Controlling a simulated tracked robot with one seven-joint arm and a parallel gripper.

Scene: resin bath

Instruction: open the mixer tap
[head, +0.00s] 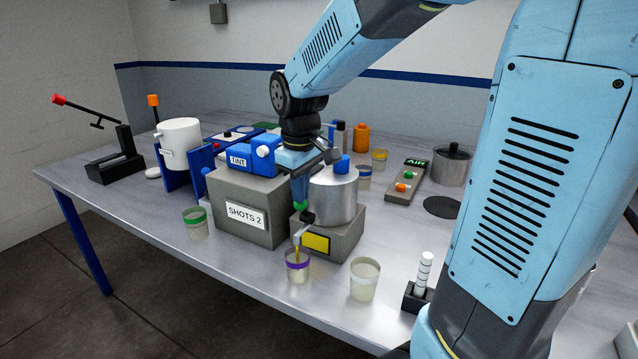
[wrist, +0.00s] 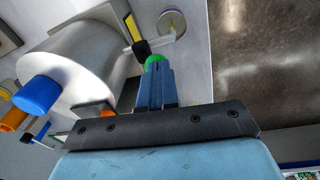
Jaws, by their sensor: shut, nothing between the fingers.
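The mixer is a silver cylinder (head: 333,196) with a blue knob on top, on a grey block with a yellow panel. It also shows in the wrist view (wrist: 85,62). Its tap has a black body (head: 307,218), a pale spout (head: 301,233) and a green end (wrist: 156,60). A purple-banded cup (head: 298,268) stands under the spout. A thin yellow streak runs from the spout towards this cup. My gripper (head: 300,199) is shut and empty, pointing down at the tap. Its fingertips (wrist: 155,70) are right at the green end; whether they touch is unclear.
A grey box labelled SHOTS 2 (head: 246,218) stands close left of the mixer, under a blue TINT unit (head: 250,160). A clear cup (head: 364,280) and a black holder with white discs (head: 418,295) stand to the right. A green-banded cup (head: 196,224) is at left.

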